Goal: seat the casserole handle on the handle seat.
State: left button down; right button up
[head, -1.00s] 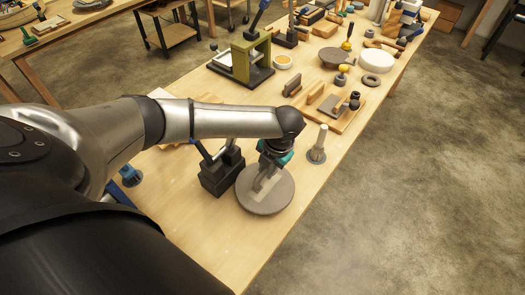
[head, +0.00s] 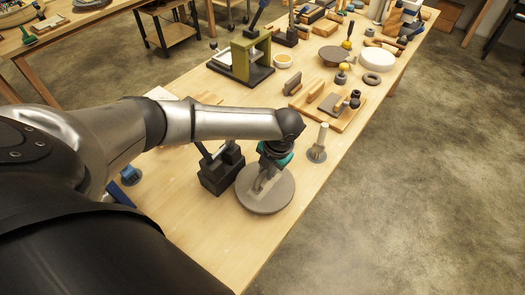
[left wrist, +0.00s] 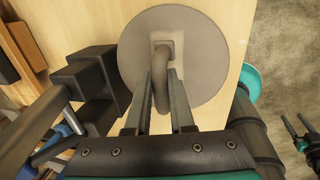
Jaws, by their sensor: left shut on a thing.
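A flat round grey lid-like disc (head: 255,200) lies on the workbench. At its middle is a small square handle seat (left wrist: 168,43). The casserole handle (left wrist: 159,78) is a grey curved bar. My left gripper (left wrist: 165,88) is shut on it, with a finger on each side. The gripper (head: 267,178) points down over the disc. The handle's far end overlaps the square seat in the left wrist view; I cannot tell if it touches. My right gripper (left wrist: 303,127) seems to show small at the right edge of the left wrist view, its fingers apart, over the floor.
A black stepped fixture (head: 221,172) stands close left of the disc. A pale post (head: 320,138) on a round base stands to the right, near the bench edge. A wooden board (head: 328,115) with blocks lies beyond.

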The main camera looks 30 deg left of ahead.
pick_arm(q)
jog(key=shift+f, duration=0.45)
dwell(1.0)
jog(key=shift+f, duration=0.4)
dwell(0.5)
dwell(0.8)
jog(key=c, duration=0.9)
grip_release()
jog(key=shift+c, duration=0.2)
jog(key=shift+r+p, duration=0.15)
jog(key=shift+p, duration=0.3)
jog(key=shift+p+v, duration=1.65)
jog(key=shift+p, duration=0.2)
